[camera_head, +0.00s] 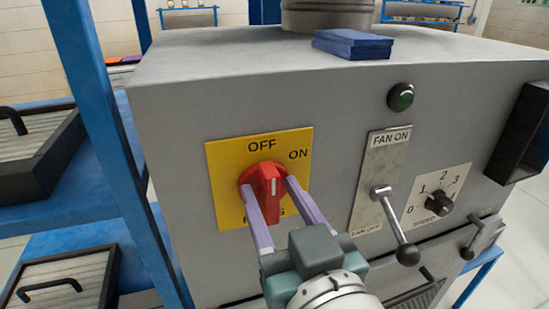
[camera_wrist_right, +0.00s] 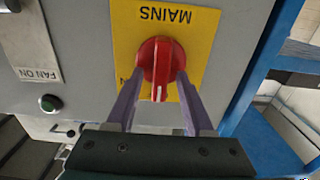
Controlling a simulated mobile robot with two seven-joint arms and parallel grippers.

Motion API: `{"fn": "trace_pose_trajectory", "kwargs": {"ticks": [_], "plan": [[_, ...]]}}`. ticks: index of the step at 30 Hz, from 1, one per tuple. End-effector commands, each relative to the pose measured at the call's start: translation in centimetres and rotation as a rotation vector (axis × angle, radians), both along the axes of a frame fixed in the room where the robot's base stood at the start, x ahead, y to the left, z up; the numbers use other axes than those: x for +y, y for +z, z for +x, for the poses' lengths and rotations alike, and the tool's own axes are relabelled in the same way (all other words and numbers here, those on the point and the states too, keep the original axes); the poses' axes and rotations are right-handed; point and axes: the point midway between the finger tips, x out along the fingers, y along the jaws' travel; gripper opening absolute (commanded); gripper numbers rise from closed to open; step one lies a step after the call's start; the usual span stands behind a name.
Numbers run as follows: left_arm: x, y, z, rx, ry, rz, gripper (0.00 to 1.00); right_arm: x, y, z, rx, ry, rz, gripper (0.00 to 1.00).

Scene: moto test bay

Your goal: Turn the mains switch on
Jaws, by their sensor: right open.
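The mains switch is a red rotary knob (camera_head: 266,179) on a yellow plate (camera_head: 225,160) on the front of a grey box. Its white mark points up at the word OFF; ON is printed at the upper right. The knob also shows in the wrist view (camera_wrist_right: 157,58), where the plate appears upside down. My right gripper (camera_head: 270,187) is open, with one purple finger on each side of the knob's raised grip. Whether the fingers touch it, I cannot tell. The lower lettering is partly hidden by the fingers. My left gripper is not in view.
To the right are a fan lever (camera_head: 395,225), a green button (camera_head: 400,97) and a numbered dial (camera_head: 439,202). A black box (camera_head: 524,134) juts out at the right edge. A blue frame post (camera_head: 95,90) stands close on the left. Blue pads (camera_head: 353,44) lie on top.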

Motion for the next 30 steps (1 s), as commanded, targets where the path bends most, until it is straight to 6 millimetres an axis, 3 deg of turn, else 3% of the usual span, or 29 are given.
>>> {"fn": "trace_pose_trajectory", "kwargs": {"ticks": [2,15,30], "plan": [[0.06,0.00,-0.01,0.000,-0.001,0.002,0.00,-0.01,0.00,-0.02,0.000,0.000,0.000,0.50],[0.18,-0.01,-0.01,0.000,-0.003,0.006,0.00,-0.02,-0.01,-0.05,0.000,0.000,0.000,0.01],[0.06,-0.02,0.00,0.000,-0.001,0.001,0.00,-0.03,-0.03,-0.04,0.003,0.000,0.010,0.00]]}}
